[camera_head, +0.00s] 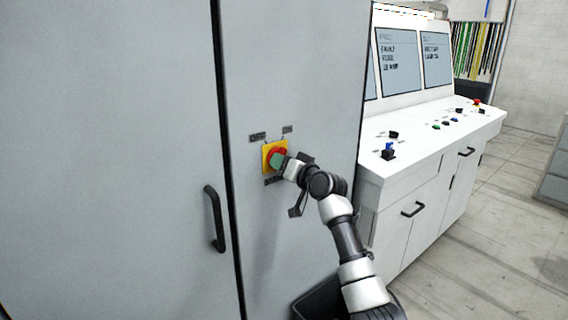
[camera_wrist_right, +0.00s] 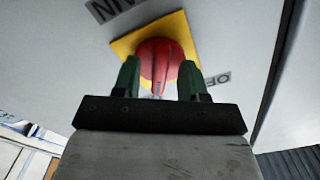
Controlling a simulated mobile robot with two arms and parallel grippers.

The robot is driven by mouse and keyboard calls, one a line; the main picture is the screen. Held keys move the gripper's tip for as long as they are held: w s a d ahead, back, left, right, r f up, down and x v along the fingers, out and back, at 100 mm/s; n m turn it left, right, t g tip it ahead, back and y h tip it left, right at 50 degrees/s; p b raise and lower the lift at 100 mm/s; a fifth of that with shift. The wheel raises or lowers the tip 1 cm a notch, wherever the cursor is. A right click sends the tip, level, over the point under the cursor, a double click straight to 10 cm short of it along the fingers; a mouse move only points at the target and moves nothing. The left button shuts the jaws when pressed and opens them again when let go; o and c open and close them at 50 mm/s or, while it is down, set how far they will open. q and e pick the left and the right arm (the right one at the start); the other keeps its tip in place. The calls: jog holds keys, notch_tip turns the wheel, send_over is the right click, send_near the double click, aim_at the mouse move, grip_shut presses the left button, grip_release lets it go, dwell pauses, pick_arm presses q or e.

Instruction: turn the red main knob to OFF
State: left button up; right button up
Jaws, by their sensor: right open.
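The red main knob (camera_head: 281,153) sits on a yellow square plate (camera_head: 267,158) on the grey cabinet door. The OFF label (camera_head: 258,137) is at its upper left, the ON label (camera_head: 287,129) at its upper right, and another label below. My right gripper (camera_head: 277,160) is at the knob and hides part of it. In the right wrist view, the knob (camera_wrist_right: 160,62) shows between the two green fingers of the open gripper (camera_wrist_right: 160,80), one on each side. I cannot tell whether the fingers touch it. The knob's exact pointing direction is unclear. My left gripper is not in view.
A black door handle (camera_head: 215,218) stands out to the left of the knob, beyond the door gap. A white control desk (camera_head: 440,135) with small buttons, switches and screens stands at the right. The floor (camera_head: 500,220) in front of the desk is clear.

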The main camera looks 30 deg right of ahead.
jog(key=shift+c, duration=0.3)
grip_shut()
jog(key=shift+d+n+b, duration=0.15)
jog(key=shift+n+b, duration=1.3)
jog(key=shift+n, duration=1.55)
jog(key=shift+d+n+b, duration=0.1)
jog(key=shift+n+b, duration=1.3)
jog(key=shift+n, duration=1.6)
